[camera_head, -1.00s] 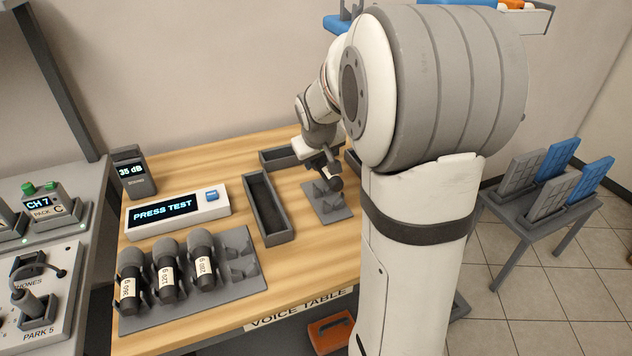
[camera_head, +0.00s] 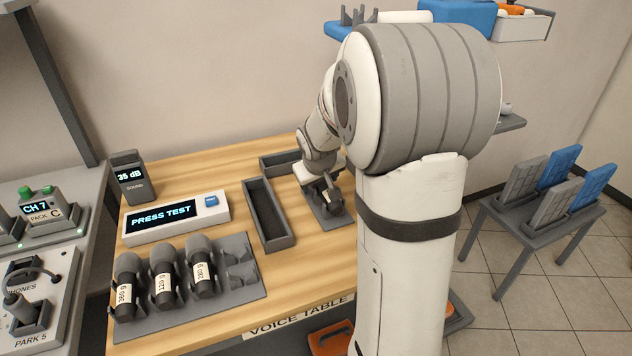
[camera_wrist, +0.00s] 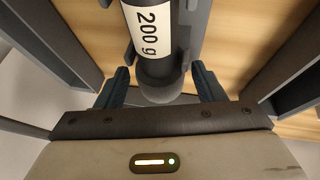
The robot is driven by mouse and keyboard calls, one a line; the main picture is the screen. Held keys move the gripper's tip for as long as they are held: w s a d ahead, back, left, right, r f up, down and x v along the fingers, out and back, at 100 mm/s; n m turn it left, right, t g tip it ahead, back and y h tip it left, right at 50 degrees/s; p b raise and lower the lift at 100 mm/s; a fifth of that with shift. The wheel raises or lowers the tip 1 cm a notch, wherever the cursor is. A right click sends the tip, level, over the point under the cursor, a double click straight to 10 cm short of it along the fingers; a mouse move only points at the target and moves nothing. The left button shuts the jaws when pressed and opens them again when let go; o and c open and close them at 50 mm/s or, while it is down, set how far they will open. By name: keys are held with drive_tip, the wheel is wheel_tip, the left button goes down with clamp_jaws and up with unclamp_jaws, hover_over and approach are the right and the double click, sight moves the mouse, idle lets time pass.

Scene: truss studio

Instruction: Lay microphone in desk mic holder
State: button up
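The microphone, dark with a white "200 g" label (camera_wrist: 153,30), lies in grey cradle arms of the desk mic holder (camera_wrist: 190,28) in the wrist view. In the head view the holder's grey base (camera_head: 322,217) sits on the wooden table, and the microphone's rounded head (camera_head: 334,204) shows just below my gripper (camera_head: 326,186). In the wrist view my gripper's fingers (camera_wrist: 160,84) stand on both sides of the microphone's head end, with a small gap visible on each side. They look open. The fingertips' depth is hard to judge.
A rack (camera_head: 235,298) holds several labelled microphones at the front left. An empty grey tray (camera_head: 285,243) lies just left of the holder, another tray (camera_head: 275,164) behind it. A "PRESS TEST" box (camera_head: 176,216) and a "35 dB" meter (camera_head: 133,178) stand further left.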

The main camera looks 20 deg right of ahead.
drive_tip(key=shift+o, duration=0.4)
drive_tip(key=shift+r, duration=0.45)
drive_tip(key=p+v, duration=0.2)
drive_tip(key=v, duration=0.9)
drive_tip(key=s+a+f+g+y, duration=0.1)
drive_tip(key=s+a, duration=0.4)
drive_tip(key=s, duration=0.5)
drive_tip(key=s+a+f+g+y, duration=0.1)
drive_tip(key=s+a, duration=0.4)
drive_tip(key=s, duration=0.5)
wheel_tip(320, 180, down, 3)
drive_tip(key=shift+s+r+m+g, duration=0.1)
drive_tip(key=shift+s+m+g, duration=0.2)
drive_tip(key=shift+g, duration=0.4)
